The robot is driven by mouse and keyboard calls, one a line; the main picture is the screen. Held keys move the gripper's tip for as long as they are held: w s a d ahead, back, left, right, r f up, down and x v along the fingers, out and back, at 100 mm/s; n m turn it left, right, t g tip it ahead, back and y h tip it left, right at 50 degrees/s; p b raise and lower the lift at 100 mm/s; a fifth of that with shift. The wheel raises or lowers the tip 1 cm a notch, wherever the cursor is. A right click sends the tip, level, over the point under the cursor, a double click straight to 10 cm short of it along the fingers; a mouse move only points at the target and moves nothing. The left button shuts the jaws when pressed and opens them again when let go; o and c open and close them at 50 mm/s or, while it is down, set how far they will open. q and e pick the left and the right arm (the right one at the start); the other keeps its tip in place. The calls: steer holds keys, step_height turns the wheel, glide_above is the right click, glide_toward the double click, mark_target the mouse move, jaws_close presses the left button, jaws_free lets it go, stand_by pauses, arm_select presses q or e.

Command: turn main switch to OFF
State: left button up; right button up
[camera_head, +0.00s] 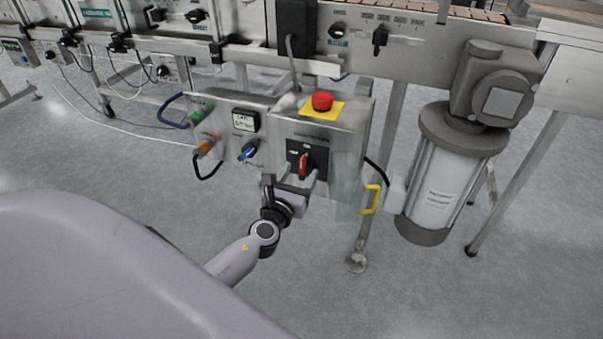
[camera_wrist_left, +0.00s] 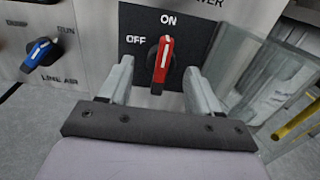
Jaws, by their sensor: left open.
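The main switch is a red handle (camera_wrist_left: 162,62) on a black plate (camera_wrist_left: 190,22) marked ON at the top and OFF at the left. The handle stands nearly upright, its upper end toward ON. In the head view the red handle (camera_head: 303,166) sits on the front of the steel control box. My left gripper (camera_wrist_left: 157,80) is open, with one finger on each side of the handle's lower part; I cannot tell whether either finger touches it. In the head view the left gripper (camera_head: 292,180) is just below the plate. My right gripper is not in view.
A blue LINE AIR knob (camera_wrist_left: 40,54) is left of the plate. A red emergency button (camera_head: 322,101) on a yellow square tops the box. A clear panel with a yellow handle (camera_head: 371,199) stands right of the switch. A motor (camera_head: 441,180) hangs further right.

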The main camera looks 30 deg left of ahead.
arm_select(q)
steer(key=shift+x, duration=0.8)
steer(key=c, duration=1)
